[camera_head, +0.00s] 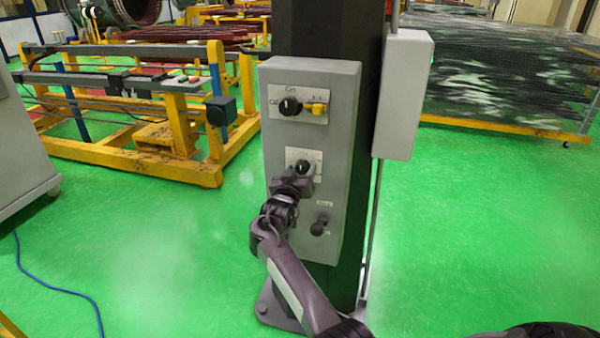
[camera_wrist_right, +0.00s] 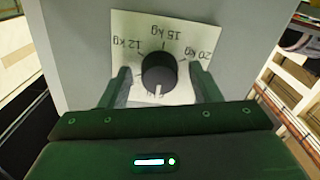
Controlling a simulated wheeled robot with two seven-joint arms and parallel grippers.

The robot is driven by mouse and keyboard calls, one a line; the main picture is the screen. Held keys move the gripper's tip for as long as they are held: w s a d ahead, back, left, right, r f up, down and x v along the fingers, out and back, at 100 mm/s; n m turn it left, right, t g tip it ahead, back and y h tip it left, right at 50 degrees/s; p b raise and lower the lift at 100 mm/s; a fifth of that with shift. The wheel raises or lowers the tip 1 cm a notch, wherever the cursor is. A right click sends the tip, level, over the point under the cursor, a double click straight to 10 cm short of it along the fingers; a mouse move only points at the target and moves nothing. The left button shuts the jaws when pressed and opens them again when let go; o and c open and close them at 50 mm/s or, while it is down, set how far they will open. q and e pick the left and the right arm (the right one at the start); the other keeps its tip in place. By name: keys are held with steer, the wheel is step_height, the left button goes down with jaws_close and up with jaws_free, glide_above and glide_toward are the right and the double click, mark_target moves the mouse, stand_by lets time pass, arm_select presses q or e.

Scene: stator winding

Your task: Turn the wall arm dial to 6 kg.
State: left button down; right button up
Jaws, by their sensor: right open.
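The wall arm dial (camera_head: 302,166) is a small black knob on a white label plate, midway up the grey control box (camera_head: 347,200) on the dark column. My right gripper (camera_head: 300,181) is in front of the dial. In the wrist view its open fingers (camera_wrist_right: 162,78) stand either side of the knob, with gaps. My left gripper is not in view.
Above the dial, the box carries another black knob (camera_head: 290,106) and a yellow switch (camera_head: 317,108). Below it is a dark round knob (camera_head: 318,228). A grey cabinet (camera_head: 405,95) hangs on the column's right. A yellow frame (camera_head: 205,170) stands left. Green floor is clear on the right.

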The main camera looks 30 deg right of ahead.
steer(key=shift+a, duration=0.1)
steer(key=b+v, duration=0.1)
steer(key=v, duration=0.6)
steer(key=shift+s+a, duration=0.2)
steer(key=shift+s, duration=0.1)
steer(key=shift+f, duration=0.1)
